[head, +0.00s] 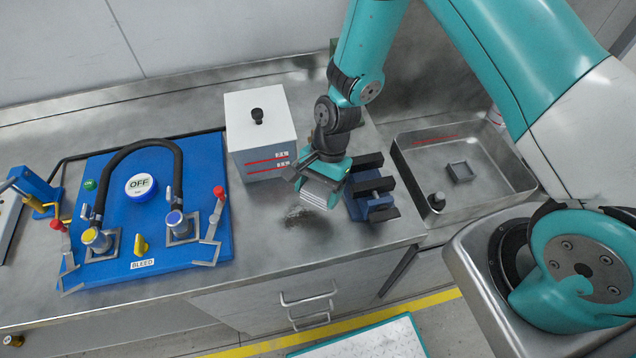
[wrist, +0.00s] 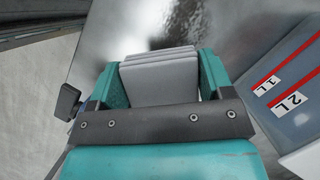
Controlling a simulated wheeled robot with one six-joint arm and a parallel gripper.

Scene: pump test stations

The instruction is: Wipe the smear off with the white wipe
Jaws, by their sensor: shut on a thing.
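My gripper (head: 323,182) is shut on the white wipe (head: 318,193), a folded layered pad. The wipe also shows between the fingers in the wrist view (wrist: 160,76). The gripper is above the metal bench, just right of the smear. The smear (head: 297,214) is a greyish patch on the bench top, between the blue pump board and the blue rack. I cannot tell whether the wipe touches the bench. In the wrist view the smear is not clearly seen.
A white box (head: 258,122) with red level lines stands behind the gripper. A blue rack with black bars (head: 372,190) is close at right. A metal tray (head: 470,150) lies farther right. The blue pump board (head: 150,200) with hose and valves is at left. The bench front edge is near.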

